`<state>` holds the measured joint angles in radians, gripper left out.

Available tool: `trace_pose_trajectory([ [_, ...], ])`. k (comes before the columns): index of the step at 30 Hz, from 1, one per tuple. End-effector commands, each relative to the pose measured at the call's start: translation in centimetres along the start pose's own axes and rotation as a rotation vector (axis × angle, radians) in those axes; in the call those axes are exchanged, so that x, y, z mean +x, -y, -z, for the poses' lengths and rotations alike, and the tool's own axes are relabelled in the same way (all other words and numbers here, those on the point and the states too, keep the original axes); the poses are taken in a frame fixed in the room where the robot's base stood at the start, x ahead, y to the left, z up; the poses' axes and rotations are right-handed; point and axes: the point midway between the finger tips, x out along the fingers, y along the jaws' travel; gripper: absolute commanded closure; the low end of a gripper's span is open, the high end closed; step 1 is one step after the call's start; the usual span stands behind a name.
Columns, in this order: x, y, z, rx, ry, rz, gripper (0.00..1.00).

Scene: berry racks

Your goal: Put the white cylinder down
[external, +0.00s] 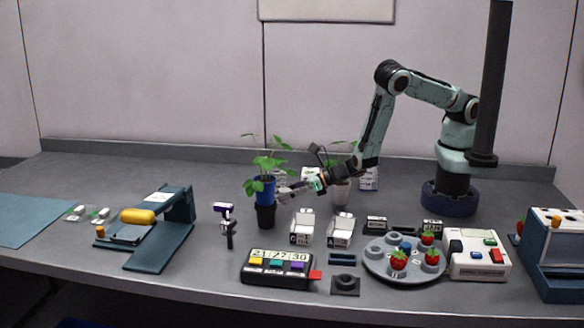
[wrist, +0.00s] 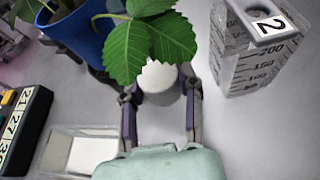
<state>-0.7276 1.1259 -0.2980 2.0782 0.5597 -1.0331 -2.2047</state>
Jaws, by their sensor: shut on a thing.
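The white cylinder (wrist: 160,90) is between my two fingers in the wrist view, and a green leaf covers part of its far side. My gripper (wrist: 161,100) is shut on it. In the external view my gripper (external: 284,193) is close beside the blue pot with the plant (external: 265,190). The cylinder is too small there to tell apart clearly. I cannot tell whether its lower end touches the table.
The leafy plant in the blue pot (wrist: 88,35) is close to my left finger. A graduated container marked 2 (wrist: 250,55) stands to the right. A clear box (wrist: 80,150) and a timer (external: 279,268) are nearby. A plate of strawberries (external: 385,272) stands to the right.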

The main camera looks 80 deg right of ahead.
Motion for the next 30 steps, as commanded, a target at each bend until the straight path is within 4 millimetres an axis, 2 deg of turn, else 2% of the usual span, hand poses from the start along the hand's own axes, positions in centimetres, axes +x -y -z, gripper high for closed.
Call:
trace_pose_trajectory([
  [3,-1.2,-0.1,-3.1,0.003,0.007,-0.002,1.00],
  [12,-3.9,-0.2,-9.5,0.005,0.007,-0.001,1.00],
  [20,-5.2,0.0,-13.0,0.003,0.003,0.004,1.00],
  [23,-4.5,1.3,-14.1,0.011,0.005,0.029,1.00],
  [25,-3.5,3.2,-15.1,0.022,0.005,0.060,1.00],
  [30,-0.6,9.5,-18.4,0.040,0.004,0.133,1.00],
])
